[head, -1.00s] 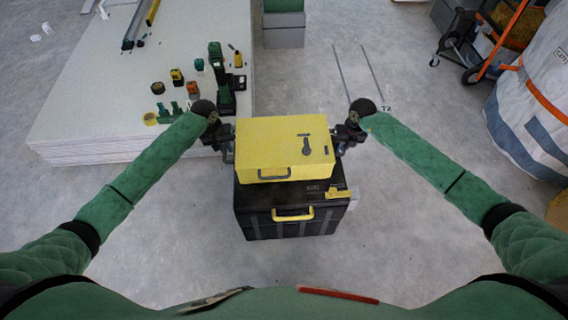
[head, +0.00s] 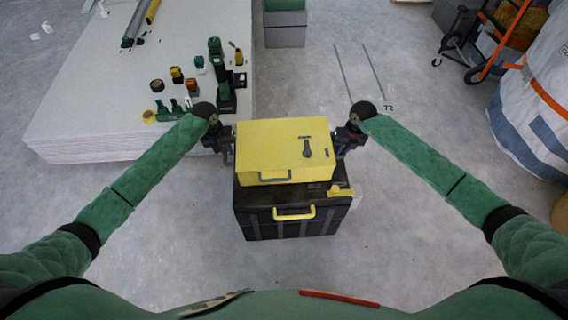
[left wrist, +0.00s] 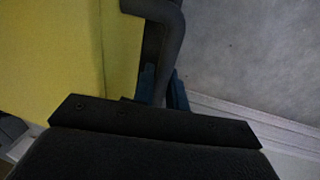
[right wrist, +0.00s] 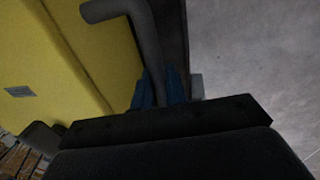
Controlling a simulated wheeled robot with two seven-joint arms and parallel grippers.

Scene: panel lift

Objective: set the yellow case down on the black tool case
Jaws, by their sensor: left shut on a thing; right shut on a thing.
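The yellow case (head: 275,150) is level between my two grippers, over the black tool case (head: 262,228) with its yellow front handle. From this high angle I cannot tell whether the two cases touch. My left gripper (head: 229,151) is shut on the grey side handle (left wrist: 172,50) at the case's left end. My right gripper (head: 341,151) is shut on the grey side handle (right wrist: 148,45) at its right end. The yellow case (left wrist: 60,50) also fills the left part of the left wrist view. The black case's front part shows; its rear is hidden beneath.
A stack of pale boards (head: 100,100) with several green tools and small items lies to the left, near my left forearm. Grey boxes (head: 285,30) stand behind. A hand truck (head: 480,60) and a large white bag (head: 535,110) are at the right. Floor between is clear.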

